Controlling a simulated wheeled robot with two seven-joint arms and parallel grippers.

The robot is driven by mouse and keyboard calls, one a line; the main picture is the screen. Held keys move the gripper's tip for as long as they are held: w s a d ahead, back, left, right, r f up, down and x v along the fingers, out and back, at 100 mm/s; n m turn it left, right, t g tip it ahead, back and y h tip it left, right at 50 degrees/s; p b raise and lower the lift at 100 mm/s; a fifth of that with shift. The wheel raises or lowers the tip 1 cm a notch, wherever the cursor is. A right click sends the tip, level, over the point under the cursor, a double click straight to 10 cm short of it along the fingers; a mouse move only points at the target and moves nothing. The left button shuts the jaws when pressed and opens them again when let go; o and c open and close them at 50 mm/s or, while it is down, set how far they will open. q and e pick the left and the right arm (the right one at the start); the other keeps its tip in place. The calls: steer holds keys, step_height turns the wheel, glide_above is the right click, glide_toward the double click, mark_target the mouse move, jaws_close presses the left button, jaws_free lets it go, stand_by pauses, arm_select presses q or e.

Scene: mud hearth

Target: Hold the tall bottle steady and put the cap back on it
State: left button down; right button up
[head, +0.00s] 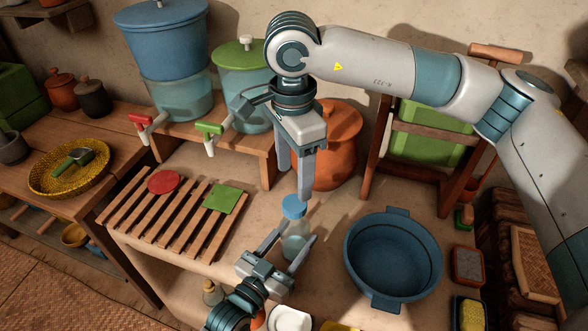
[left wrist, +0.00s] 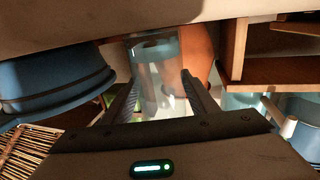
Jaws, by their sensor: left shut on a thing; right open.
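The tall clear bottle (head: 297,247) stands upright on the worktop, left of the blue basin. The blue cap (head: 294,207) is at the bottle's mouth; I cannot tell whether it is seated fully. My left gripper (head: 288,243) is shut on the bottle's body from the front, a finger on each side. The left wrist view shows the bottle (left wrist: 160,85) between those fingers, with blue at its top. My right gripper (head: 294,182) is open and empty, pointing down just above the cap, its fingertips close to it.
A blue two-handled basin (head: 352,255) stands close on the right. A slatted rack (head: 165,222) with red and green pieces lies left. An orange pot (head: 340,150) and two dispensers with taps, blue (head: 165,45) and green (head: 240,65), stand behind. Several small items lie at the front.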

mark_target(294, 203)
steer(key=shift+f, duration=4.05)
steer(key=c, duration=1.1)
steer(key=o, duration=1.2)
steer(key=shift+o, duration=0.2)
steer(key=shift+r, duration=0.15)
